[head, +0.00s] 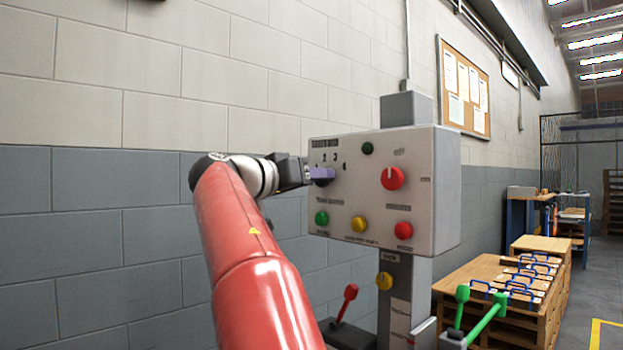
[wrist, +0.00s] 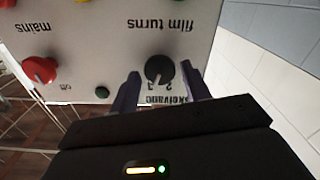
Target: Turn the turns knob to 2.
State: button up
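The turns knob (wrist: 158,69) is a round black knob on a light panel. In the wrist view it shows upside down, with the words "film turns" above it and the numerals 2 and 3 below it. A small pale mark on its lower side faces the numerals; which one it meets is too small to tell. My gripper (wrist: 160,68) has one purple finger on each side of the knob, with a narrow gap visible on both sides. In the head view my gripper (head: 322,175) is at the panel's upper left and hides the knob.
The control box (head: 445,190) also carries a red mains knob (head: 392,178), a dark green lamp (head: 367,148), and green (head: 322,218), yellow (head: 359,224) and red (head: 403,230) buttons. A red-handled lever (head: 347,300) stands below. A block wall (head: 100,230) is behind my arm.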

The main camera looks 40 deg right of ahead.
jog(key=c, duration=0.7)
jog(key=shift+n, duration=0.4)
jog(key=shift+n+p, duration=1.45)
jog(key=shift+n, duration=2.05)
jog(key=o, duration=1)
